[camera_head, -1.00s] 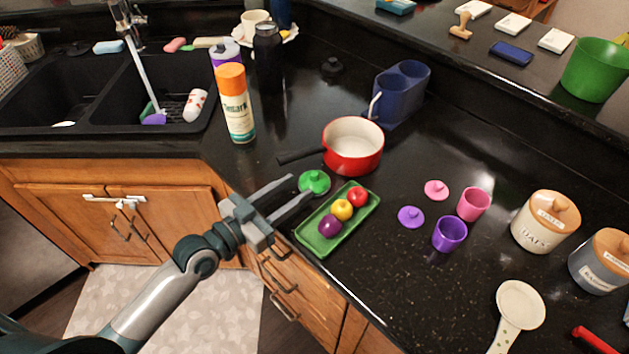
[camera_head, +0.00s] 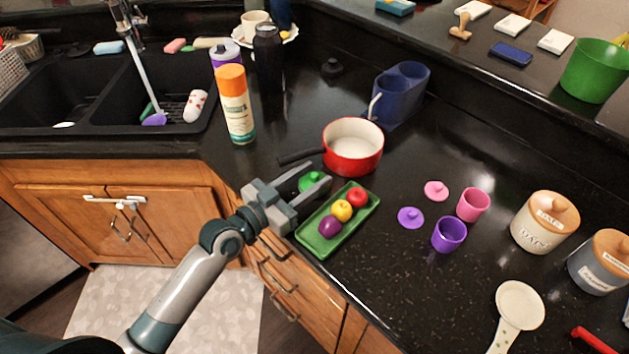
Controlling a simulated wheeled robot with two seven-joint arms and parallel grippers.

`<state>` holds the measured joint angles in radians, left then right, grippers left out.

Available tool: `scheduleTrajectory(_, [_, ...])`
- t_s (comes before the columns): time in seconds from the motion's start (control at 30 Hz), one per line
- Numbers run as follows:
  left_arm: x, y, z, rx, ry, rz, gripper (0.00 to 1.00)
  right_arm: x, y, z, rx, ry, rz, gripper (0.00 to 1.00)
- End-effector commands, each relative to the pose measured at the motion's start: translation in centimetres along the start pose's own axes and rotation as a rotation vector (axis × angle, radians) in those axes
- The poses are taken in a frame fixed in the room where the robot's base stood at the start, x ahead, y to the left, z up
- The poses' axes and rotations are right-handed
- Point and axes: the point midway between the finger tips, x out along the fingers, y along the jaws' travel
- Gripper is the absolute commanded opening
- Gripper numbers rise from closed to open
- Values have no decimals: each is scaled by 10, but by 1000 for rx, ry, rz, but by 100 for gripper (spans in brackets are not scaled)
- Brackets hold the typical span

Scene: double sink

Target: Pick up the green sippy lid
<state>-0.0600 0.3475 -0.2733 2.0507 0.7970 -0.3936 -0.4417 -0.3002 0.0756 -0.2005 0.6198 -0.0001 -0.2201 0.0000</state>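The green sippy lid (camera_head: 311,181) lies on the black counter, just left of the green tray and below the red pot. My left gripper (camera_head: 309,179) reaches in from the lower left with its two fingers spread. The lid sits between the fingers near their tips, and the fingers cover parts of its rim. I see a gap between the lid and the fingers, but cannot tell whether either finger touches it. My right gripper is not in view.
A green tray (camera_head: 318,244) with plastic fruit is close beside the right finger. An orange-capped spray can (camera_head: 236,106) stands behind. Purple and pink cups and lids are to the right.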

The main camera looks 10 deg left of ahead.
Motion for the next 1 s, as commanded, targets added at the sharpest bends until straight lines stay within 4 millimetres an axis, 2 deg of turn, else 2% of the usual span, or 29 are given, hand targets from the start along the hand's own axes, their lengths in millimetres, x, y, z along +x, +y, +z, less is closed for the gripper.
scheduleTrajectory(0.17, [12,0,1,0,-1,1,39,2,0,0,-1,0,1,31])
scheduleTrajectory(0.6, [12,0,1,1,-1,1,39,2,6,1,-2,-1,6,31])
scheduleTrajectory(0.63, [12,0,1,1,-1,1,36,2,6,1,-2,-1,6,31])
scheduleTrajectory(0.7, [12,0,1,1,-1,1,19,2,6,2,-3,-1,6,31])
scheduleTrajectory(0.8, [12,0,1,1,-1,1,0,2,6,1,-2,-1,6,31])
scheduleTrajectory(1.0, [12,0,2,1,-2,1,0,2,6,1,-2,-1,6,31])
